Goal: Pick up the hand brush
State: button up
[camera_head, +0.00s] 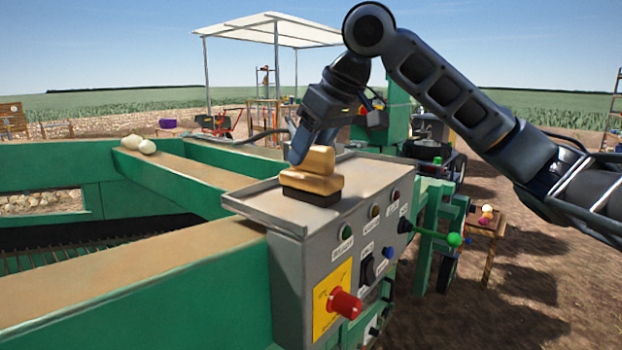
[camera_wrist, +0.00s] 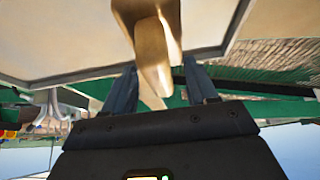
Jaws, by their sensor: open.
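The hand brush (camera_head: 313,180) has a tan wooden body and dark bristles. It rests bristles down on the flat top of the grey control box (camera_head: 262,206). My gripper (camera_head: 299,152) reaches down to it from above and behind. In the wrist view the brush (camera_wrist: 150,42) is at the top middle. Its narrow end extends between the two spread fingers of my gripper (camera_wrist: 160,84). The jaws are open, with visible room beside the brush; I cannot tell whether a finger touches it.
The box front carries several knobs and buttons, including a red knob (camera_head: 345,304). A green lever (camera_head: 454,239) sticks out at its right. Green machine beams (camera_head: 130,285) run left, with pale onions (camera_head: 138,143) on one. A small wooden table (camera_head: 487,226) stands right.

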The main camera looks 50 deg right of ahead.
jog(key=shift+c, duration=0.4)
grip_shut()
